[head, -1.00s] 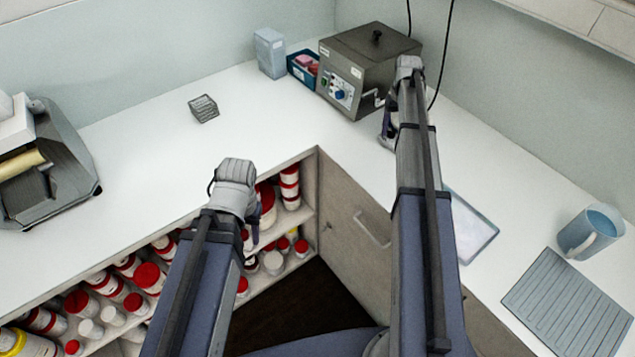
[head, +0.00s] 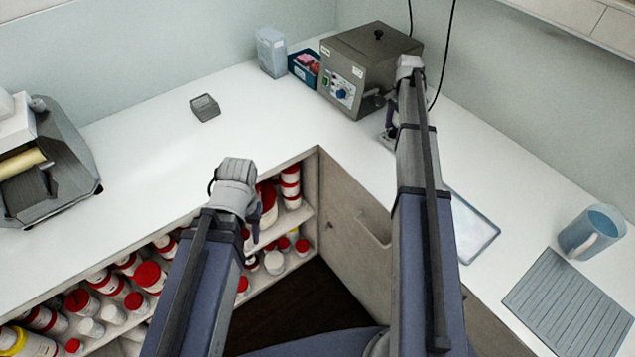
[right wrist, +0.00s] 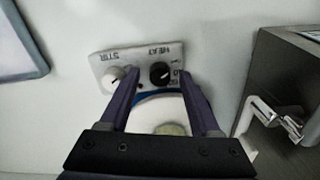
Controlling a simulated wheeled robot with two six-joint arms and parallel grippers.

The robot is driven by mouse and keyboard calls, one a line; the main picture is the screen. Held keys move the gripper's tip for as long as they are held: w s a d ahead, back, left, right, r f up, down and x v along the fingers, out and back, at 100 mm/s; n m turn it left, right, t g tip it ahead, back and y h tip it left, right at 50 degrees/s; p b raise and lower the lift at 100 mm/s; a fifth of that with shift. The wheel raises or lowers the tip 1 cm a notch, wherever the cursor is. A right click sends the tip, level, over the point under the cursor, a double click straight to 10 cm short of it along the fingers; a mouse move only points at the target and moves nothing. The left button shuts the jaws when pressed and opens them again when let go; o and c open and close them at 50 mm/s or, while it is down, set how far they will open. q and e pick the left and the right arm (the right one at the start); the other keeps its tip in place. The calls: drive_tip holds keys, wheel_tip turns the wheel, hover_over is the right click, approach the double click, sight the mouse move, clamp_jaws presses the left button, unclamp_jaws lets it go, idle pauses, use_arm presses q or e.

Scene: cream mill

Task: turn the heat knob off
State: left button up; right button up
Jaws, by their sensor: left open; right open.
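The heat knob (right wrist: 160,73) is a black knob with a light pointer mark, on a pale panel (right wrist: 137,59) lettered HEAT and STIR in the right wrist view. A white stir knob (right wrist: 111,81) sits beside it. My right gripper (right wrist: 158,74) is open, its two fingers on either side of the heat knob in the picture; contact cannot be told. In the head view my right gripper (head: 389,128) is beside the grey metal box, and my arm hides the knob panel. My left gripper (head: 251,232) is open and empty, in front of the shelves.
The grey metal box (head: 366,62) stands close by with its own blue knob. A blue tray (head: 301,73), a wire-like block (head: 205,107), a framed pad (head: 474,232), a blue jug (head: 590,232) and a ribbed mat (head: 570,305) sit on the white counter.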

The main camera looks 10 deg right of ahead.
sight(393, 131)
wheel_tip(393, 131, up, 9)
drive_tip(key=p, duration=0.9)
drive_tip(key=s+a+f+n+b, duration=0.1)
drive_tip(key=a+f+b, duration=0.1)
drive_tip(key=a, duration=0.2)
drive_tip(key=s+a+f+n+b, duration=0.2)
drive_tip(key=a, duration=0.3)
drive_tip(key=s+a+f+n+b, duration=0.1)
drive_tip(key=a+f+b, duration=0.1)
drive_tip(key=a, duration=0.3)
drive_tip(key=shift+s+a+n, duration=0.25)
drive_tip(key=shift+s+n, duration=0.05)
drive_tip(key=shift+n, duration=0.1)
drive_tip(key=s+a+f+n+b, duration=0.2)
drive_tip(key=s+a+n, duration=0.1)
drive_tip(key=a, duration=0.4)
drive_tip(key=s+a+f+n+b, duration=0.3)
drive_tip(key=s+a+n, duration=0.1)
drive_tip(key=s+a, duration=0.2)
drive_tip(key=shift+s+a+f+h, duration=0.3)
drive_tip(key=shift+a+h, duration=0.1)
drive_tip(key=shift+a, duration=0.35)
drive_tip(key=s+a+n, duration=0.7)
drive_tip(key=s+a, duration=0.2)
drive_tip(key=s, duration=0.4)
drive_tip(key=shift+n, duration=0.4)
drive_tip(key=shift+s+a+r, duration=0.1)
